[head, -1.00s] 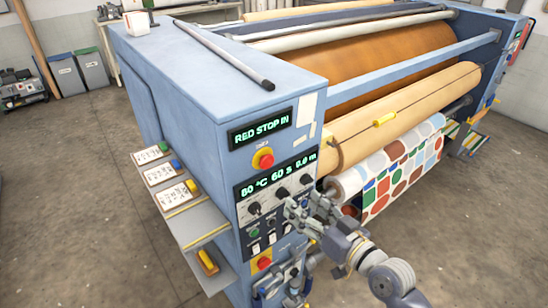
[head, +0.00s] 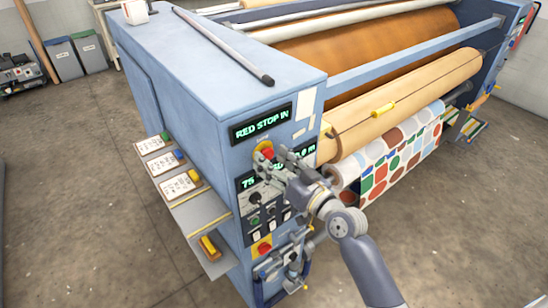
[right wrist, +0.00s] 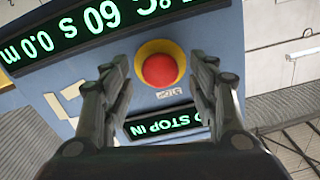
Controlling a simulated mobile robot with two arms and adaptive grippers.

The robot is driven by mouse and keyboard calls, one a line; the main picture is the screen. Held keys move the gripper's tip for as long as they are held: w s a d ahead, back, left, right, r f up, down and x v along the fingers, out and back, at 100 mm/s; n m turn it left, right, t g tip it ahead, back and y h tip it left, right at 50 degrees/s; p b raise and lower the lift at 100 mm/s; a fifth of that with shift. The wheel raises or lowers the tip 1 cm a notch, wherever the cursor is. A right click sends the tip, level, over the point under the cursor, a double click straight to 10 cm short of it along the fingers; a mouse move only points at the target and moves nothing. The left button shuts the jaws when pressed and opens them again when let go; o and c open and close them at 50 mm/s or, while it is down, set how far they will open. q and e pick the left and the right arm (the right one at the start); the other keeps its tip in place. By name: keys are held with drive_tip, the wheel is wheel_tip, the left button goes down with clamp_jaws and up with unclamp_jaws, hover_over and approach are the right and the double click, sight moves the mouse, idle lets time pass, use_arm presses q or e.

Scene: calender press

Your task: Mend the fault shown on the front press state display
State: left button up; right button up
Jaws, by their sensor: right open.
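The front press state display (head: 262,124) reads "RED STOP IN" in green letters; part of it also shows in the right wrist view (right wrist: 170,122). Below it on the blue press front is a red mushroom button (head: 265,151) on a yellow collar. My right gripper (head: 277,158) is open at this button and partly covers it in the head view. In the right wrist view the red button (right wrist: 160,71) lies between the two spread fingers, and I see no finger contact. A second red button (head: 264,247) on a yellow plate sits lower on the front. My left gripper is not in view.
A readout and knob panel (head: 246,183) is partly hidden behind my right gripper. Cards with coloured blocks lie on a side shelf (head: 200,213). A patterned fabric roll (head: 393,162) is right of the press front. Grey floor is open at left.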

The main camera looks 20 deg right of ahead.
clamp_jaws()
drive_tip(key=shift+s+d+f, duration=0.1)
drive_tip(key=shift+s, duration=0.25)
drive_tip(key=shift+s+d, duration=0.1)
drive_tip(key=shift+s, duration=0.3)
drive_tip(key=shift+w, duration=0.1)
unclamp_jaws()
drive_tip(key=v, duration=1.2)
drive_tip(key=shift+s, duration=0.2)
drive_tip(key=shift+d, duration=0.1)
